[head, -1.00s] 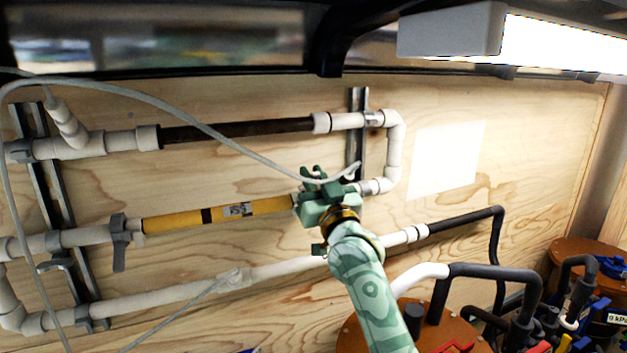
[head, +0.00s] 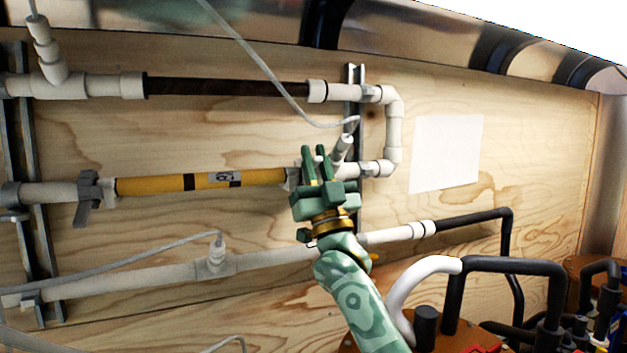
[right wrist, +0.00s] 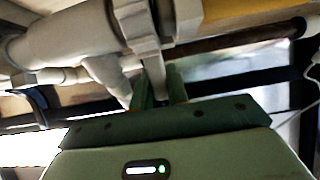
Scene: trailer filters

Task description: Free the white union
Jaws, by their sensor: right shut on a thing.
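The yellow filter (head: 205,181) runs level along the wooden wall. At its right end sits the white union (head: 293,178), mostly hidden behind my right gripper (head: 313,153). In the right wrist view the union's pale ring (right wrist: 137,25) shows large, with a lever sticking out from it. My right gripper (right wrist: 159,90) is shut on this lever (right wrist: 157,78), one finger on each side. A grey union (head: 88,197) with a lever hanging down is at the filter's left end. My left gripper is not in view.
A white branch with a thin hose (head: 345,147) stands just right of my right gripper. A dark pipe (head: 228,88) runs above and a white pipe (head: 150,280) below. Black pipes (head: 470,218) and an orange-brown tank lid are at lower right.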

